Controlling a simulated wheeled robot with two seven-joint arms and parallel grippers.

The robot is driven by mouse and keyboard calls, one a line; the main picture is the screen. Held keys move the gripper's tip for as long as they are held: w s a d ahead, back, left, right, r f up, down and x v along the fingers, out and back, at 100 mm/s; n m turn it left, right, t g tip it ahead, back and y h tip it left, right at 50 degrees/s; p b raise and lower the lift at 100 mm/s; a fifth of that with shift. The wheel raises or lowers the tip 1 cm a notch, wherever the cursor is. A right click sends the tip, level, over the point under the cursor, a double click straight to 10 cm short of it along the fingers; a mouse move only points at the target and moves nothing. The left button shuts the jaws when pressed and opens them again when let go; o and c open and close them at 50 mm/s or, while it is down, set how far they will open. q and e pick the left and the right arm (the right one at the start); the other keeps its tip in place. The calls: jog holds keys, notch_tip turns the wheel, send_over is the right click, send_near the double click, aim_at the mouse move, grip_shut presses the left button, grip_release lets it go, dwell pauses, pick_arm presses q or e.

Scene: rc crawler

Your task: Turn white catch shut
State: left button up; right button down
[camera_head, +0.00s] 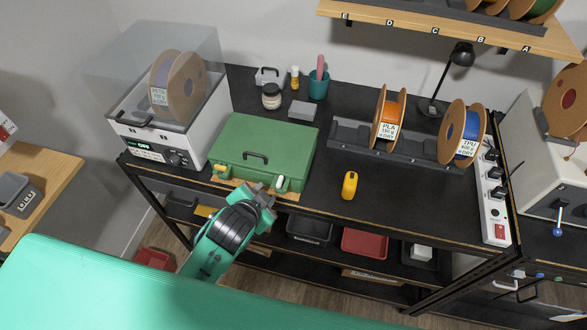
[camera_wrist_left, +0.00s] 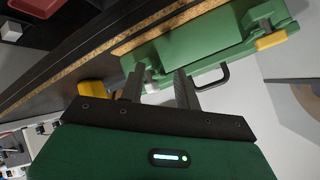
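A green case (camera_head: 262,140) with a dark handle (camera_head: 255,156) lies closed on the black bench. The white catch (camera_head: 280,183) is on its front, toward the right; a yellow catch (camera_head: 222,171) is toward the left. My left gripper (camera_head: 264,191) is in front of the case, close to the white catch. In the left wrist view the two fingers (camera_wrist_left: 159,76) stand apart, with the white catch (camera_wrist_left: 151,82) showing between them, partly hidden. I cannot tell whether a finger touches it. The yellow catch also shows there (camera_wrist_left: 271,40). My right gripper is out of view.
A yellow tool (camera_head: 349,185) lies on the bench right of the case. A filament dryer box (camera_head: 170,125) stands left of it. Spools (camera_head: 389,117) sit in a dark rack at the right. Jars and a teal cup (camera_head: 318,86) stand behind the case.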

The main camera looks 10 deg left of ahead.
pick_arm(q)
jog(key=w+d+r+m+t+h, duration=0.4)
jog(key=d+r+m, duration=0.3)
jog(key=r, duration=0.5)
jog(key=w+d+r+m+t+h, duration=0.35)
jog(key=d+r+m, duration=0.3)
jog(key=r, duration=0.55)
jog(key=s+d+r+m+g+h, duration=0.4)
jog(key=s+d+m+g+h, duration=0.4)
jog(key=m, duration=0.7)
jog(key=s+d+r+m+g+h, duration=0.3)
jog(key=d+m+g+h, duration=0.45)
jog(key=m, duration=0.75)
jog(key=m+g+y+p, duration=0.1)
jog(key=m+g+y, duration=0.2)
jog(key=m+y, duration=1.95)
send_over(280, 180)
notch_tip(280, 180, down, 16)
jog(key=n+y, duration=0.1)
jog(key=n, duration=0.1)
notch_tip(280, 180, down, 12)
jog(key=p, duration=0.6)
jog(key=shift+s+r, duration=0.1)
jog(key=shift+f, duration=0.6)
